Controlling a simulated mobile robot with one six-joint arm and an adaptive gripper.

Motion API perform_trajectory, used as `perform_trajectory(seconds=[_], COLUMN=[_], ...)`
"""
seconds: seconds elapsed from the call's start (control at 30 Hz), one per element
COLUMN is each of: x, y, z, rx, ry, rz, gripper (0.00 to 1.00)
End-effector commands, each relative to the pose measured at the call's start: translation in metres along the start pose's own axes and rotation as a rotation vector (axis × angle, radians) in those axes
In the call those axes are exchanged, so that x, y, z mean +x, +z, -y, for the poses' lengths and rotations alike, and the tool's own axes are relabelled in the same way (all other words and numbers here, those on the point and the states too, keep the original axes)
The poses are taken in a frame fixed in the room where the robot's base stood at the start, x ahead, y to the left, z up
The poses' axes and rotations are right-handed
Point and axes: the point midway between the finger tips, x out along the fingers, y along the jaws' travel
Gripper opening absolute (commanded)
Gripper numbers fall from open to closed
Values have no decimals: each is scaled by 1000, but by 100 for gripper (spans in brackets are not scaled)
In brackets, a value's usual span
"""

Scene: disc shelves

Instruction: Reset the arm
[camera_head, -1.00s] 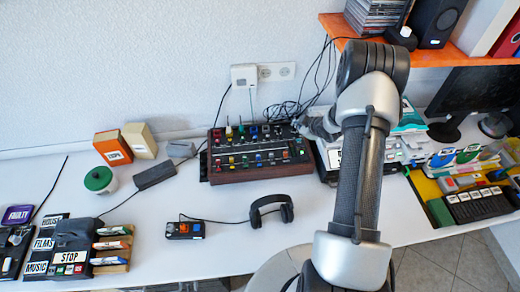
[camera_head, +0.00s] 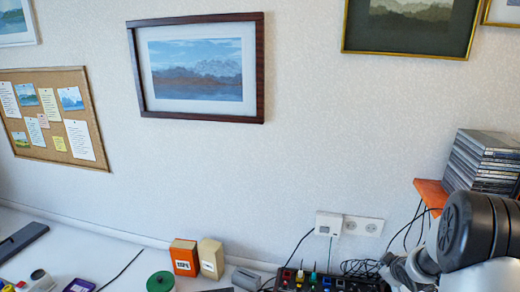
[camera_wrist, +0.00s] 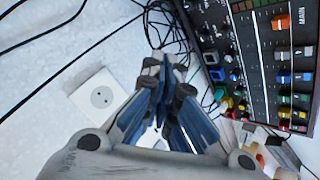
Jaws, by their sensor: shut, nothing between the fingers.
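My gripper (camera_wrist: 166,66) shows in the wrist view with its fingertips together and nothing between them. It is beside the dark mixer panel (camera_wrist: 272,60), which has coloured knobs and sliders, and near the wall with its cables. In the head view my bent arm fills the lower right corner. The gripper end there is small and partly cut off, so its fingers cannot be made out.
The mixer's back edge (camera_head: 325,282) shows at the bottom of the head view. A wall socket (camera_head: 362,226) and loose cables are near my arm. A stack of discs (camera_head: 482,163) stands on an orange shelf (camera_head: 432,190) above it. Two small boxes, orange (camera_head: 184,257) and cream (camera_head: 211,258), stand left.

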Motion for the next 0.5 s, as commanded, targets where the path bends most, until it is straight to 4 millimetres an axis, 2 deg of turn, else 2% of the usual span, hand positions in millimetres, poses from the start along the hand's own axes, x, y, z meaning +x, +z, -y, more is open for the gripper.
perform_trajectory(seconds=[0.03,0.1,0.27,0.37,0.5], x=[-27,-61,-142,-193,-261], y=[-19,-35,-63,-72,-76], z=[-7,-8,3,21,58], rx=[20,65,178,255,363], ry=[18,32,47,40,7], rz=[18,54,117,148,182], gripper=[0,0,0,0,0])
